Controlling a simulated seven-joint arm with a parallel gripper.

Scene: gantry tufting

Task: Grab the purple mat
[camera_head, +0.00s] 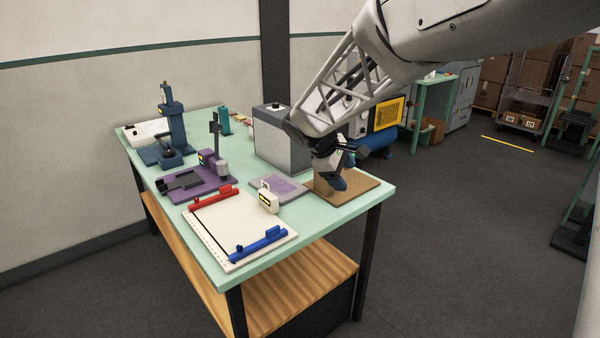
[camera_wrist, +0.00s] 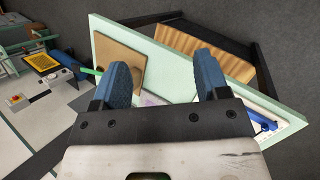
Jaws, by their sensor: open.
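The purple mat (camera_head: 285,187) lies flat on a light grey pad on the green table, left of my gripper in the head view. In the wrist view a small part of the mat (camera_wrist: 152,99) shows between my fingers; the rest is hidden by my gripper. My gripper (camera_head: 335,178) is above the brown board (camera_head: 365,188), to the right of the mat and apart from it. Its blue fingers (camera_wrist: 163,72) are spread open with nothing between them.
A white device with a yellow label (camera_head: 269,203) stands at the mat's front left edge. A grey box (camera_head: 275,148) stands behind the mat. A white board with red and blue clamps (camera_head: 235,228) lies in front. A purple-based machine (camera_head: 205,178) stands left.

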